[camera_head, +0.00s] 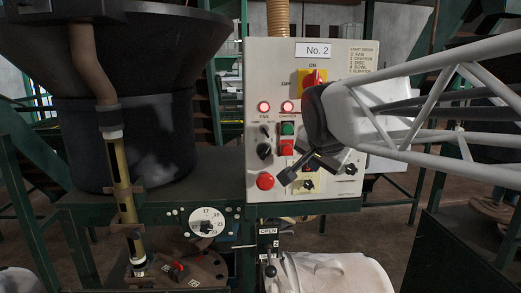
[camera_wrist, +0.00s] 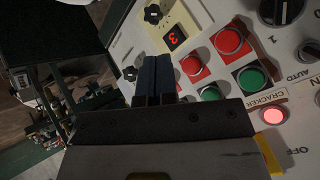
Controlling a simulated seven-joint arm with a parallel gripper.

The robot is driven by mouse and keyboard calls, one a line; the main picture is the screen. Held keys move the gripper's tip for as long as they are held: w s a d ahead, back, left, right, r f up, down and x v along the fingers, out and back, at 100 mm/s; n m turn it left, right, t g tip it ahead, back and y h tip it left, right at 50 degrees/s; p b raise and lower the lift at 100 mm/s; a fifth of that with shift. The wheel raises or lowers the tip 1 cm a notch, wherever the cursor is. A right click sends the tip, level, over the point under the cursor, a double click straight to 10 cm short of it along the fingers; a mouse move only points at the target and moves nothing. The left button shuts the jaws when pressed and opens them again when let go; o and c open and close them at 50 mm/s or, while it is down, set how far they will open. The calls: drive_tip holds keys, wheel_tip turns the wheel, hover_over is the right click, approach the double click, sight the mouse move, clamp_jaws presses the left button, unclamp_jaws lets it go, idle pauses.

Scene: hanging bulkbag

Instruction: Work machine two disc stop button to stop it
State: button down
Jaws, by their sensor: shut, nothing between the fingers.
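The No. 2 control panel (camera_head: 262,80) stands in the middle of the head view. My gripper (camera_head: 288,177) is in front of its lower right part, with its dark fingers shut and empty. In the wrist view the shut fingers (camera_wrist: 155,60) lie just left of a smaller-looking red button (camera_wrist: 193,65), with a green button (camera_wrist: 210,92) beside it. This pair is likely the disc pair; its label is hidden. I cannot tell whether the fingers touch the panel. In the head view this pair is hidden behind my gripper.
The cracker red button (camera_wrist: 230,42) and green button (camera_wrist: 252,77) are close by. A red digital display (camera_wrist: 177,37) and black knobs (camera_wrist: 153,14) are beyond the fingers. A round red button (camera_head: 265,181) is at lower left. The fan lamp (camera_head: 263,107) and cracker lamp (camera_head: 287,107) glow red.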

drive_tip(key=shift+w, duration=2.4)
idle(1.9)
drive_tip(key=shift+s, duration=0.2)
idle(0.3)
drive_tip(key=shift+s, duration=0.7)
drive_tip(key=shift+s, duration=2.45)
drive_tip(key=s+d+f+n+g+y, duration=0.1)
drive_tip(key=s+f+n+g, duration=0.5)
drive_tip(key=s+f, duration=1.2)
wheel_tip(320, 180, down, 2)
drive_tip(key=shift+s+n, duration=0.4)
drive_tip(key=shift+n, duration=0.8)
